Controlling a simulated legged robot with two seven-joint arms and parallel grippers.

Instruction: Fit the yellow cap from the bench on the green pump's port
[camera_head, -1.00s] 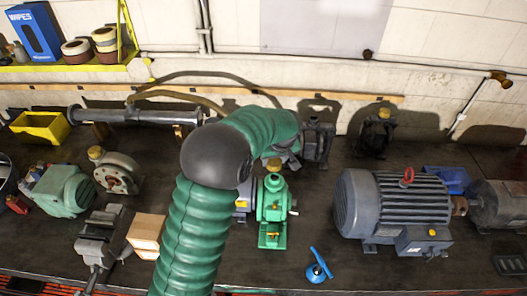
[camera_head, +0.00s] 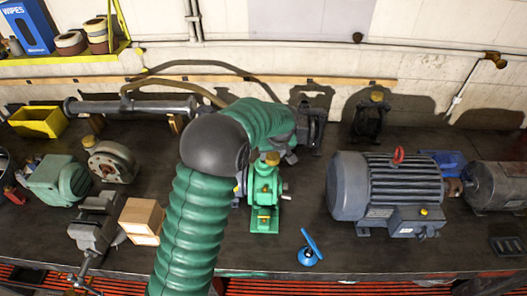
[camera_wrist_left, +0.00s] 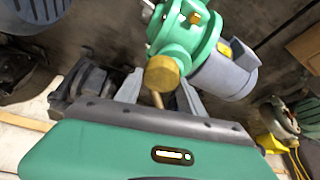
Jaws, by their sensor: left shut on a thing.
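The green pump (camera_head: 264,191) stands upright on the bench in the middle of the head view, and its body (camera_wrist_left: 190,38) fills the top of the left wrist view. A yellow cap (camera_head: 272,158) shows at the pump's top, just below my left gripper (camera_head: 286,155). In the left wrist view the yellow cap (camera_wrist_left: 162,73) is at the tips of my left gripper (camera_wrist_left: 158,95), with a tan stem between the two grey fingers. The gripper is shut on it. The cap overlaps the pump's green body there; I cannot tell whether it is seated on the port. My right gripper is out of view.
A large grey motor (camera_head: 390,192) stands right of the pump. A blue-handled valve (camera_head: 309,248) lies near the front edge. A wooden block (camera_head: 142,219) and a vise (camera_head: 94,230) stand left. Dark machines (camera_head: 370,115) stand behind. Bench between pump and motor is clear.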

